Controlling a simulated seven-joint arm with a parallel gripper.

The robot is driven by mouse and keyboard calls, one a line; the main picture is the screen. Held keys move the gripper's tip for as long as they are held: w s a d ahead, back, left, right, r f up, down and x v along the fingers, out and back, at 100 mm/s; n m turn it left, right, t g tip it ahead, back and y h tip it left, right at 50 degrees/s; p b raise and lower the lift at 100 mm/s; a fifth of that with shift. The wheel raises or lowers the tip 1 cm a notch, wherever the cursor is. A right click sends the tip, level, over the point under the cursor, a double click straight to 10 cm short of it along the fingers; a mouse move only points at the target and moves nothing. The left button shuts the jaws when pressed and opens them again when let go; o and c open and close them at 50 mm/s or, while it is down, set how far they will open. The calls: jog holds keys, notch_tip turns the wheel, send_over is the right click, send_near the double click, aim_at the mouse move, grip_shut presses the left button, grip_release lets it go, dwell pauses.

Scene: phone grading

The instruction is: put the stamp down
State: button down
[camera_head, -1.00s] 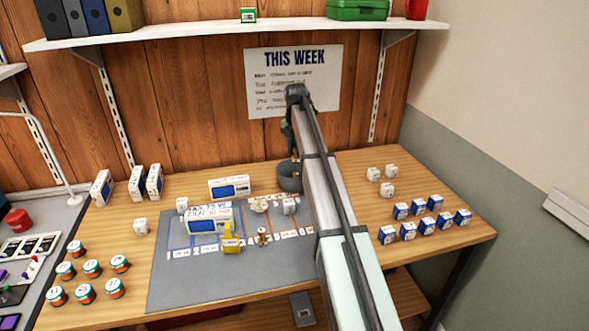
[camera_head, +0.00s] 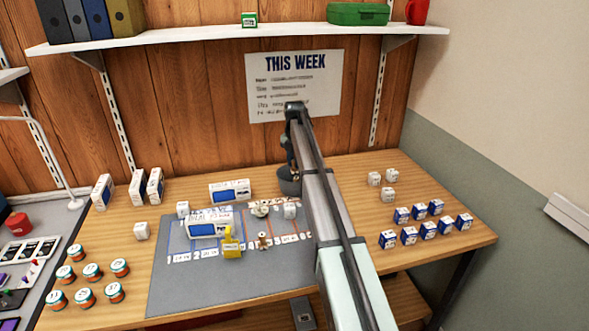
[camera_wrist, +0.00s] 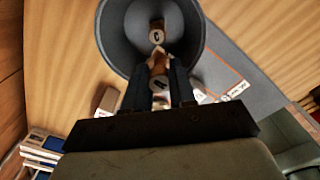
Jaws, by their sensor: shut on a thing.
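A wooden stamp (camera_wrist: 159,68) is held between the two dark fingers of my gripper (camera_wrist: 160,74) in the wrist view. The stamp is at the mouth of a grey round cup (camera_wrist: 113,35), over its opening; I cannot tell whether it touches the cup. A second wooden stamp (camera_wrist: 157,34) with a "C" on its end lies inside the cup. In the head view the cup (camera_head: 287,183) stands at the back of the desk. There my gripper is mostly hidden beside my arm, just above the cup, and the held stamp cannot be made out.
A grey mat (camera_head: 185,285) with phone boxes, a yellow item (camera_head: 232,244) and small pieces lies left of my arm. Blue-white boxes (camera_head: 428,228) and white cubes (camera_head: 388,193) stand at right. Several round tins (camera_head: 92,271) stand at left.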

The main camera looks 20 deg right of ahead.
jog(key=shift+f, duration=1.65)
jog(key=c, duration=0.9)
grip_release()
jog(key=shift+c, duration=0.2)
notch_tip(320, 180, up, 12)
jog(key=shift+r, duration=0.1)
